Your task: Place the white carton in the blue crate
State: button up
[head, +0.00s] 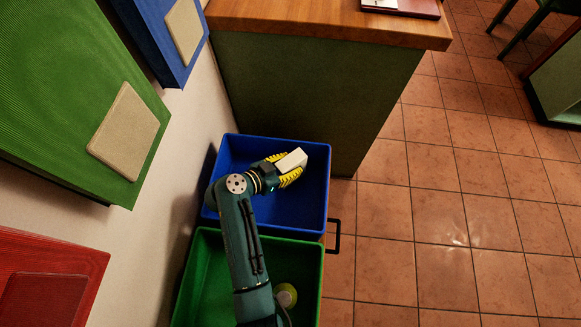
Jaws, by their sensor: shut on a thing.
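The white carton (292,160) is a small pale box held between the yellow fingers of my gripper (288,170). My gripper is shut on it. In the head view both lie over the blue crate (307,213), toward its right side. The blue crate is open at the top, and its visible floor is bare. I cannot tell from this view how high the carton is above the crate floor. My arm hides part of the crate's left and front sides.
A green crate (203,273) adjoins the blue one in front and holds a round yellow-green thing (285,295). A wood-topped counter (320,22) stands behind the blue crate. Green, blue and red panels line the wall at left.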

jog(key=shift+w+a, duration=0.1)
jog(key=o, duration=1)
jog(key=shift+o, duration=0.2)
